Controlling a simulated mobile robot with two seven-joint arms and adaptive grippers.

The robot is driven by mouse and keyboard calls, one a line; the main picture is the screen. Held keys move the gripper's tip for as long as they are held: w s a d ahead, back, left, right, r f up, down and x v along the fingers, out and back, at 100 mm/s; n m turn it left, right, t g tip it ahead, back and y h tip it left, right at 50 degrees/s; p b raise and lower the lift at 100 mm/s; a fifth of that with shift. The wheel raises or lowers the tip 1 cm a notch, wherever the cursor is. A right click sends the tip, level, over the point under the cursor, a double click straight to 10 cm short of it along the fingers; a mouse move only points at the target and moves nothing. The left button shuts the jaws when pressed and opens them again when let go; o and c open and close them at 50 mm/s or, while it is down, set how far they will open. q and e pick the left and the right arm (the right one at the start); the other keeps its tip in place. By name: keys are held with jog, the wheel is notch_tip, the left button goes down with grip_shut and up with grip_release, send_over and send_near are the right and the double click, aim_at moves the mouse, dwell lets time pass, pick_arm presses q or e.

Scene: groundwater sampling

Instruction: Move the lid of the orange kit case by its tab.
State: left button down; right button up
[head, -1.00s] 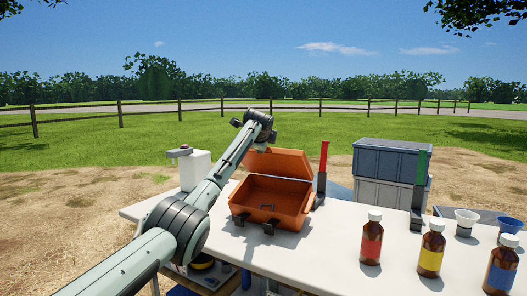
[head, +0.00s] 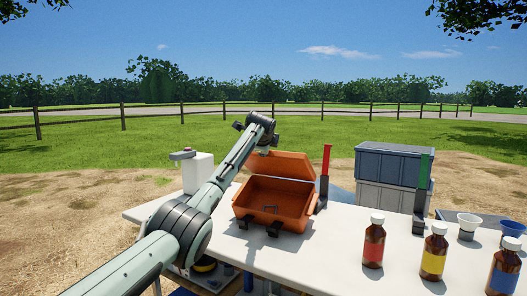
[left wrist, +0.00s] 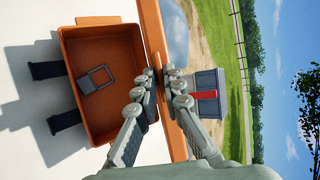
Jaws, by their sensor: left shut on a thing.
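The orange kit case (head: 272,206) stands open on the white table, and it also shows in the left wrist view (left wrist: 108,133). Its lid (head: 285,166) is raised at the back and leans backward; in the left wrist view the lid (left wrist: 153,35) is seen nearly edge-on. My left gripper (left wrist: 160,77) is shut at the lid's edge, with a finger on each side. The tab itself is hidden between the fingers. In the head view my left arm reaches over to the lid's upper left, and the fingertips are hard to make out. My right gripper is not in view.
Brown bottles with red (head: 373,245), yellow (head: 433,258) and blue labels stand at the right. A red upright handle (head: 325,160) is just right of the case, a green one (head: 424,170) farther right. Grey crates (head: 393,165) stand behind. The table front is clear.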

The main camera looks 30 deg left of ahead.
pick_arm(q)
jog(key=shift+r, duration=0.25)
jog(key=c, duration=1.7)
grip_release()
jog(key=shift+d, duration=0.1)
jog(key=shift+f, duration=0.1)
jog(key=shift+s, duration=0.1)
jog(key=v, duration=1.2)
jog(key=shift+c, duration=0.2)
